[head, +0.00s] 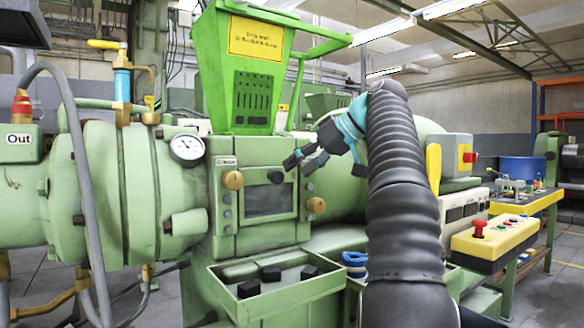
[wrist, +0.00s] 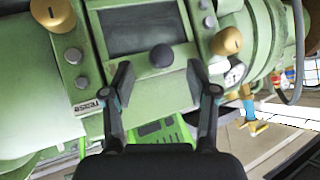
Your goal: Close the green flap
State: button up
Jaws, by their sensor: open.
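The bright green hopper part (head: 250,75) with a yellow label stands on top of the machine in the head view. A green bar (head: 328,48) reaches right from its top. Which piece is the flap is not certain. A green front panel below has a dark window (head: 268,201) and a black round knob (head: 275,177). My gripper (head: 300,161) is open and empty in front of the panel's upper right, near the knob. In the wrist view, my gripper (wrist: 160,78) points toward the knob (wrist: 161,56), which shows between and beyond the fingertips. Contact cannot be told.
A brass knob (head: 233,180) and a pressure gauge (head: 187,147) sit left of the panel. A green tray (head: 262,299) with black blocks juts out below. A yellow control box (head: 494,240) with a red button stands at right.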

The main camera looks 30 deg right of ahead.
jog(key=s+d, duration=0.5)
jog(key=s, duration=0.3)
jog(key=shift+d, duration=0.15)
jog(key=shift+s, duration=0.1)
